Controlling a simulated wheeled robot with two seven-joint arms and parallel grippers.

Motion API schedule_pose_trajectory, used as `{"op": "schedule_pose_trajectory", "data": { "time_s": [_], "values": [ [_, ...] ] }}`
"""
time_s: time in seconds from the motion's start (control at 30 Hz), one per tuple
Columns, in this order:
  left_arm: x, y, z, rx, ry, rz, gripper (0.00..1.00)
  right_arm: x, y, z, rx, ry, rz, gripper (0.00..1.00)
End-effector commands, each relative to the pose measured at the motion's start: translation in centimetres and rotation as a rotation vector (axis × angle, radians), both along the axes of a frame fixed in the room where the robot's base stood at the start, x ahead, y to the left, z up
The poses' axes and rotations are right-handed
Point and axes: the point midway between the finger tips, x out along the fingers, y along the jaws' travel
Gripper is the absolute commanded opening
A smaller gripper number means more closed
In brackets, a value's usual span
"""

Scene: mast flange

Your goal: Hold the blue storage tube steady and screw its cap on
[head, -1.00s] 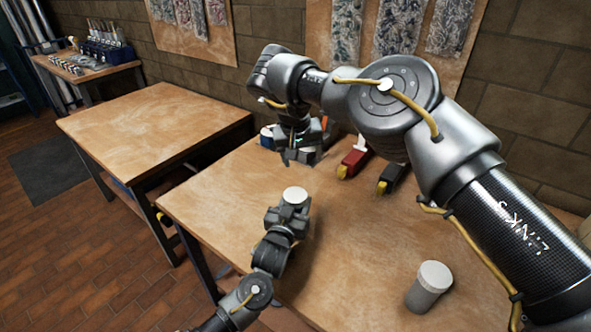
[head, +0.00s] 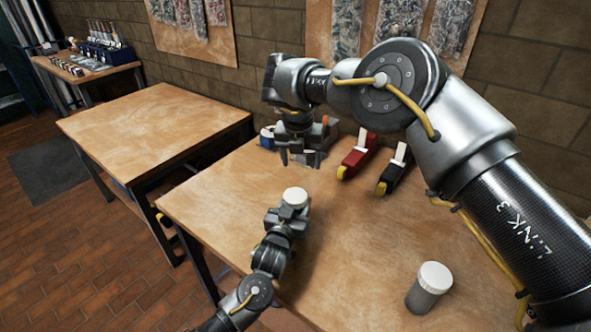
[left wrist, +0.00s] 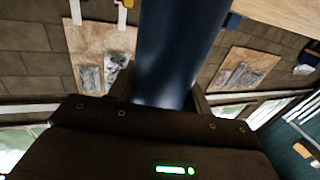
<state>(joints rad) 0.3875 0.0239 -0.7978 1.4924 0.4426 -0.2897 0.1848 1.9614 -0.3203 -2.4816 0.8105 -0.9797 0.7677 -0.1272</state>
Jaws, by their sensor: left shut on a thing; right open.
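My left gripper (head: 288,213) is shut on the blue storage tube, above the front left part of the near table. The dark blue tube (left wrist: 178,50) fills the middle of the left wrist view, between the fingers. In the head view its body is mostly hidden by the gripper. A white round cap (head: 295,196) shows at its top; I cannot tell how tightly it sits. My right gripper (head: 298,160) is open and empty, fingers pointing down, higher up in the picture than the cap and apart from it.
A grey jar with a white lid (head: 429,288) stands at the table's right front. A red tool (head: 357,157) and a black tool (head: 394,172) with yellow tips lie near the back, beside a blue-and-white item (head: 267,138). The table's (head: 350,230) middle is clear. Another bare table (head: 155,120) stands left.

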Motion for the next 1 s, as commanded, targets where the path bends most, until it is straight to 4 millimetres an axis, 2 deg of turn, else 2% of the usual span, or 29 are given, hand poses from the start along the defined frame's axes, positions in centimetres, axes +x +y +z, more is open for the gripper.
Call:
{"op": "schedule_pose_trajectory", "data": {
  "time_s": [0.4, 0.6, 0.8, 1.0],
  "values": [
    [0.0, 0.0, 0.1, -0.001, -0.001, 0.0, 0.0, -1.9, 0.8, -1.1, -0.095, 0.16, 1.139, 0.67],
    [0.0, 0.0, 0.1, 0.0, -0.001, 0.0, 0.0, -2.7, 1.4, -1.2, -0.098, 0.184, 1.588, 0.67],
    [0.0, 0.0, 0.1, -0.001, -0.001, 0.0, 0.0, -3.0, 1.5, -1.2, -0.108, 0.188, 1.841, 0.67],
    [0.0, 0.0, 0.1, 0.0, -0.001, 0.0, 0.0, -3.0, 1.5, -1.2, -0.116, 0.186, 1.917, 0.67]
  ]
}}
